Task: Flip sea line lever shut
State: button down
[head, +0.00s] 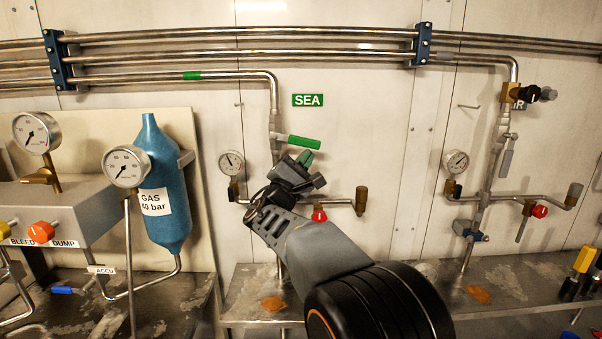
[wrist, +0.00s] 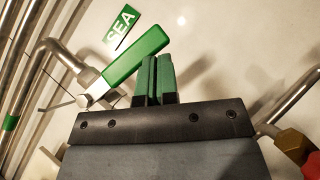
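The sea line lever (head: 304,142) has a green handle and sticks out to the right from the vertical pipe, crosswise to it and tilting slightly down. The green SEA label (head: 308,100) is above it. My gripper (head: 304,159) is just below the handle, with its green fingertips close to it. In the wrist view the lever (wrist: 136,57) runs up to the right, its free end just beyond the fingertips. My gripper (wrist: 156,78) has its fingers together with only a thin dark gap and nothing seen between them. I cannot tell whether they touch the handle.
A pressure gauge (head: 231,163) is left of the pipe. A red-handled valve (head: 319,215) and a brass fitting (head: 361,199) are on a branch below right. A blue gas cylinder (head: 167,190) stands at left. The wall right of the lever is clear.

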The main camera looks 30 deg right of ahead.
jog(key=shift+s+d+r+b, duration=0.15)
jog(key=shift+d+r+b, duration=0.15)
jog(key=shift+r, duration=0.2)
jog(key=shift+s+d+r+b, duration=0.15)
jog(key=shift+d+r+b, duration=0.1)
jog(key=shift+r, duration=0.35)
jog(key=shift+s+f+b, duration=0.15)
jog(key=shift+f+b, duration=0.15)
jog(key=shift+b, duration=0.1)
jog(key=s+a+f+b, duration=0.3)
jog(key=s+f+b, duration=0.3)
jog(key=b, duration=0.3)
jog(key=shift+a+f, duration=0.25)
jog(key=shift+f, duration=0.1)
